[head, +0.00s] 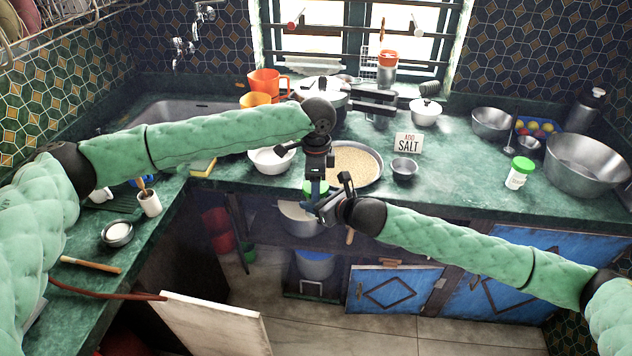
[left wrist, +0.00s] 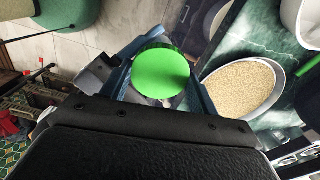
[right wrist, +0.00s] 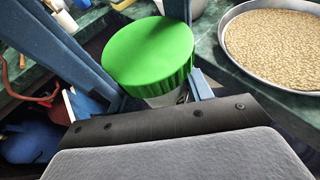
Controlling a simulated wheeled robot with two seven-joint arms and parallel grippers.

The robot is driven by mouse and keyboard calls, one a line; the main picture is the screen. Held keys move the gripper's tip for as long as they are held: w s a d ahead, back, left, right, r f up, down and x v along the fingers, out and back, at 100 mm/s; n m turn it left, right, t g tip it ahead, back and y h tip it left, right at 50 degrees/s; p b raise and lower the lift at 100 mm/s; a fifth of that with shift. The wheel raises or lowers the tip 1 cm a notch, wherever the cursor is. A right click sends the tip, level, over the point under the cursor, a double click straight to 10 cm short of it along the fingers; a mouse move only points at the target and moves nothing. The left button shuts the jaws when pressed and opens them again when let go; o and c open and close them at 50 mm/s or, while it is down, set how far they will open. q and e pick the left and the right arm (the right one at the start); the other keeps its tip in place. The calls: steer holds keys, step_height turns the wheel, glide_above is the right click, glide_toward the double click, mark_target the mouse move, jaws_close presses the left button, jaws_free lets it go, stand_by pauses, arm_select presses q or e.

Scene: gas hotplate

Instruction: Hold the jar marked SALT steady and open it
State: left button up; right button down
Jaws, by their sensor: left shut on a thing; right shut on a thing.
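A jar with a green lid (head: 317,187) is held in the air just off the counter's front edge. Its lid fills the middle of the left wrist view (left wrist: 160,72) and the right wrist view (right wrist: 148,50). My left gripper (head: 316,182) reaches down from above, its blue fingers shut on either side of the lid. My right gripper (head: 328,206) is shut on the pale jar body (right wrist: 165,98) below the lid. The jar looks about upright. Its label is hidden, and I cannot tell whether the lid is loosened.
A second green-lidded jar (head: 520,173) stands on the counter at right, its label unreadable. A sign reading "ADD SALT" (head: 408,144) stands behind a small metal bowl (head: 404,168). A pan of grain (head: 372,180) sits close behind the grippers. Open floor lies in front.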

arm_select(q)
steer(key=shift+w+n, duration=0.1)
steer(key=shift+n, duration=0.5)
arm_select(e)
steer(key=shift+a, duration=0.1)
arm_select(q)
steer(key=shift+r, duration=0.9)
steer(key=shift+r, duration=0.25)
steer(key=shift+r, duration=2)
